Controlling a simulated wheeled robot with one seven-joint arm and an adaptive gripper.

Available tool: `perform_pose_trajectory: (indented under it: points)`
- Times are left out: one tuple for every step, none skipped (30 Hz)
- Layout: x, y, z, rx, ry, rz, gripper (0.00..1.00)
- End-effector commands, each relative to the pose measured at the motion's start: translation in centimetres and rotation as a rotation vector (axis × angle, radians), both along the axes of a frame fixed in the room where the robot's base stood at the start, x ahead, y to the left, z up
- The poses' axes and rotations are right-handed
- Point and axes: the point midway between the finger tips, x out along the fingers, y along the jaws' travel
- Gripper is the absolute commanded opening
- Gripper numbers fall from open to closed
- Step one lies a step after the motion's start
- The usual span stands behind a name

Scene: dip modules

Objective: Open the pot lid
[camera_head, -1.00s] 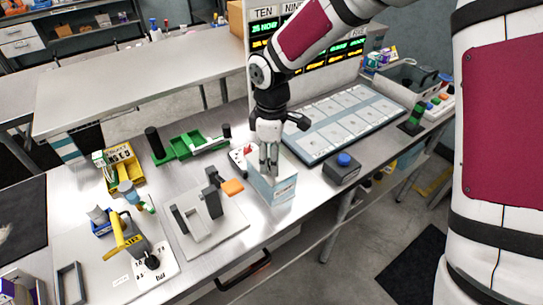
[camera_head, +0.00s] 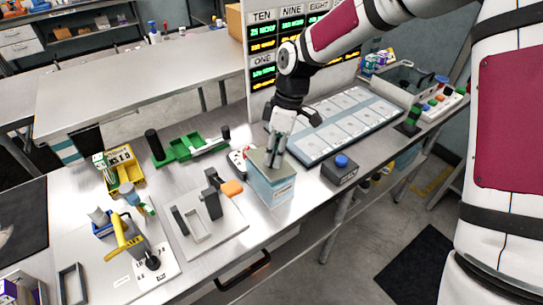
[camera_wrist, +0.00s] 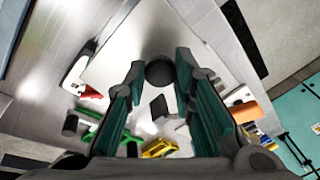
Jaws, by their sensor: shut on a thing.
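The pot is a pale blue, box-shaped vessel (camera_head: 272,188) on the bench in the head view. Its flat grey lid (camera_head: 256,157) lies at the top of the box. In the wrist view the lid is a shiny plate (camera_wrist: 120,60) with a round black knob (camera_wrist: 160,72). My gripper (camera_head: 274,156) is over the lid, tilted, and its teal-padded fingers are shut on the knob, which sits between the fingertips in the wrist view. I cannot tell whether a gap lies between lid and box. The inside of the pot is hidden.
A black box with a blue button (camera_head: 342,168) stands to the right, and a white panelled tray (camera_head: 345,122) behind it. A grey fixture with an orange-tipped lever (camera_head: 230,188) is close on the left. Green trays (camera_head: 190,148) are at back left.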

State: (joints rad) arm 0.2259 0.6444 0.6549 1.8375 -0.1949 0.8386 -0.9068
Motion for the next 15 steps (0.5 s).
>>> perform_pose_trajectory:
  points:
    - [0.3,-0.4,0.2,0.039,0.027,-0.009,0.00]
    - [0.4,-0.6,0.3,0.062,0.042,-0.007,0.00]
    - [0.5,-0.8,0.4,0.094,0.062,-0.007,0.00]
    - [0.7,-0.9,0.5,0.119,0.079,-0.007,0.00]
    - [0.8,-1.1,0.6,0.143,0.095,-0.006,0.00]
    - [1.0,-1.3,0.7,0.174,0.116,-0.006,0.00]
    - [1.1,-1.5,0.8,0.198,0.133,-0.006,0.00]
    - [1.2,-1.6,0.8,0.221,0.147,-0.004,0.00]
    - [1.4,-1.9,0.9,0.254,0.169,-0.006,0.00]
    - [1.6,-2.0,1.0,0.277,0.185,-0.005,0.00]
    - [1.7,-2.2,1.0,0.301,0.201,-0.004,0.00]
    - [1.9,-2.4,1.1,0.333,0.222,-0.004,0.00]
    - [2.0,-2.6,1.1,0.356,0.238,-0.003,0.00]
    - [2.1,-2.8,1.1,0.380,0.254,-0.004,0.00]
    - [2.3,-3.0,1.2,0.412,0.275,-0.002,0.00]
